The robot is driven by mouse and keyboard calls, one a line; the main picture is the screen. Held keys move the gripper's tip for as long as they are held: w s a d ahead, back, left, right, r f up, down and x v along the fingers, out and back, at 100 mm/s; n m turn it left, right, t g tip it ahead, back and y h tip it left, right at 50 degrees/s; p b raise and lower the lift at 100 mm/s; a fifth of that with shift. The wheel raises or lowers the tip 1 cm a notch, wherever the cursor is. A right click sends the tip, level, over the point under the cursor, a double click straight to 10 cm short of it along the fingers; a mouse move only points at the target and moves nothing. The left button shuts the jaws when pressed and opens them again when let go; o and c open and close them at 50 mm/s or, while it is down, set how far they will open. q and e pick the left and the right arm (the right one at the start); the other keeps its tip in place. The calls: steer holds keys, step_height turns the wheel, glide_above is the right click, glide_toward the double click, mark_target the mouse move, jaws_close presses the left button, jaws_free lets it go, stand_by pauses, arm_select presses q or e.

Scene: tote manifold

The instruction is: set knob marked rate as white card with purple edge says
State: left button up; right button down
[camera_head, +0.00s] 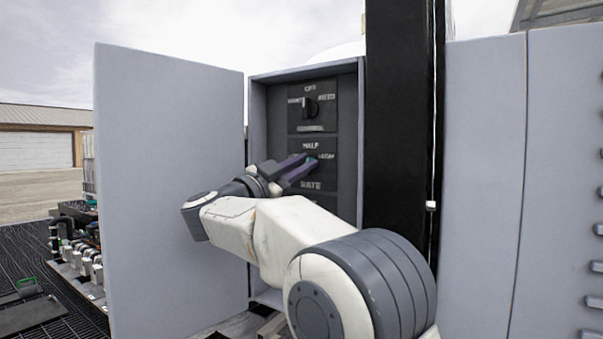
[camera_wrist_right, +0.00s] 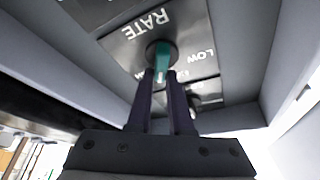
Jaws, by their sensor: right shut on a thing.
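The rate knob is green and sits on the dark panel (camera_head: 326,181) marked RATE, with HALF above it and HIGH at right. The green knob shows as a sliver at my right gripper's tips (camera_head: 308,161) in the head view. In the right wrist view the teal knob (camera_wrist_right: 163,52) stands between the purple fingers of my right gripper (camera_wrist_right: 163,76), which is shut on it. A short white mark shows at the knob's near end; its exact setting is hard to tell. The LOW label shows in the wrist view. No white card with a purple edge is visible. My left gripper is not in view.
A second black knob (camera_head: 310,107) with OFF, an unclear left label and AUTO sits above. The open grey cabinet door (camera_head: 170,170) stands at left. A black post (camera_head: 398,120) and grey cabinets (camera_head: 484,180) stand at right.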

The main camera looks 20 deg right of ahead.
steer(key=shift+s+f+m+g+b, duration=0.1)
steer(key=shift+m+g, duration=0.45)
steer(key=shift+m, duration=0.6)
steer(key=shift+w+f+m+g+b, duration=0.1)
steer(key=shift+m+g, duration=0.5)
steer(key=shift+m, duration=0.6)
steer(key=shift+s+f+m+g+b, duration=0.1)
steer(key=shift+m+g, duration=0.45)
steer(key=shift+m, duration=0.6)
steer(key=shift+y, duration=0.3)
steer(key=c, duration=0.8)
jaws_free()
steer(key=shift+d+r, duration=0.1)
